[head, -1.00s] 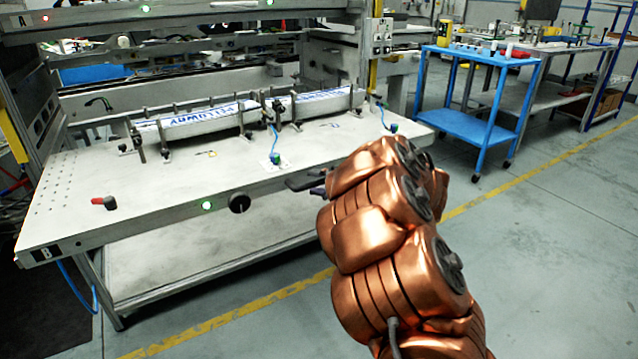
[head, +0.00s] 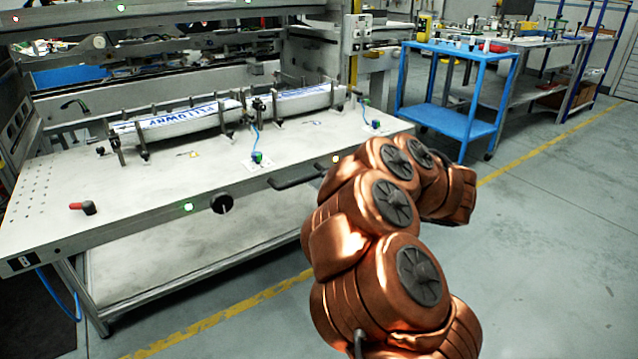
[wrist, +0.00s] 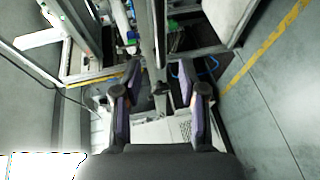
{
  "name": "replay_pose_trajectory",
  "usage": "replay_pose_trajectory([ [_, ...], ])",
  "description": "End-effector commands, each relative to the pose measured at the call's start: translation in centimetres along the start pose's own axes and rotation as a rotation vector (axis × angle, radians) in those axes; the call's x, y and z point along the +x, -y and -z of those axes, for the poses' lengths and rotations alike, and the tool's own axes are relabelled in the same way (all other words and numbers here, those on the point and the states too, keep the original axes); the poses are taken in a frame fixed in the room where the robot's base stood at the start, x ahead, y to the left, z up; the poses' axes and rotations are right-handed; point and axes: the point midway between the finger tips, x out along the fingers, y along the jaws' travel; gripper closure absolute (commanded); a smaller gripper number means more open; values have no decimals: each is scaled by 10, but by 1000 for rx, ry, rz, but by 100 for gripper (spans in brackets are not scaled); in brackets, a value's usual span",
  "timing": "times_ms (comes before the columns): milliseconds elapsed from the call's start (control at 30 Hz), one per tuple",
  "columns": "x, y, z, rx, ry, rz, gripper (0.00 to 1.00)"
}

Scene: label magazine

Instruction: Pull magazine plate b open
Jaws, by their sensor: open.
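Magazine plate b (head: 110,195) is a pale metal plate at the left in the head view, with a B mark at its near left corner. A dark bar handle (head: 297,180) is on its front edge, right of a round black knob (head: 221,203). My copper arm stands in front of the plate's right end. My gripper is hidden in the head view. In the wrist view my gripper (wrist: 158,80) is open, its purple-padded fingers apart. A grey bar shows between them; I cannot tell how far away it is. Nothing is visibly held.
Printed white label stacks (head: 180,122) lie between upright posts on the plate. A blue trolley (head: 455,122) stands to the right, with a grey workbench (head: 540,60) behind it. The grey floor (head: 560,230) at the right is clear, crossed by a yellow line.

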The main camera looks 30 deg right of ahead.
Motion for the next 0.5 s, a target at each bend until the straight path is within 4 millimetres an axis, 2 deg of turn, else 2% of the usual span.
replay_pose_trajectory([
  [200,-20,0,-1,-1,4,1,59],
  [500,-25,0,0,-1,1,0,59],
])
